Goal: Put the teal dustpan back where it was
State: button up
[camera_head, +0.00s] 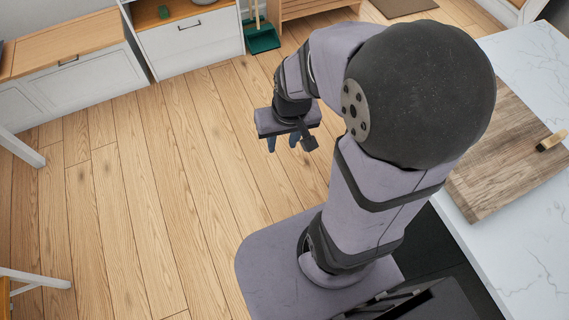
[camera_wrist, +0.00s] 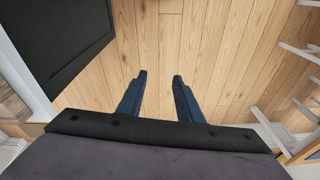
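The teal dustpan (camera_head: 262,38) stands on the floor at the top of the head view, beside the white drawer cabinet. A light wooden handle rises from it and is cut off by the top edge. My gripper (camera_head: 284,143) hangs over the open floor, well short of the dustpan. In the wrist view, my gripper's two blue fingers (camera_wrist: 158,76) are apart with only wooden floor between them. The dustpan is not seen in the wrist view.
A white drawer cabinet (camera_head: 192,42) and a low white cabinet with a wooden top (camera_head: 70,40) line the back left. A marble counter (camera_head: 530,245) with a wooden board (camera_head: 507,150) is at the right. The wooden floor (camera_head: 150,190) at left is largely clear.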

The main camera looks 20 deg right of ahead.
jog(key=s+a+n+g, duration=0.1)
jog(key=s+a+g, duration=0.1)
jog(key=s, duration=0.4)
jog(key=shift+s+a+n, duration=0.15)
jog(key=shift+s+n, duration=0.1)
jog(key=shift+n, duration=0.05)
dwell(0.8)
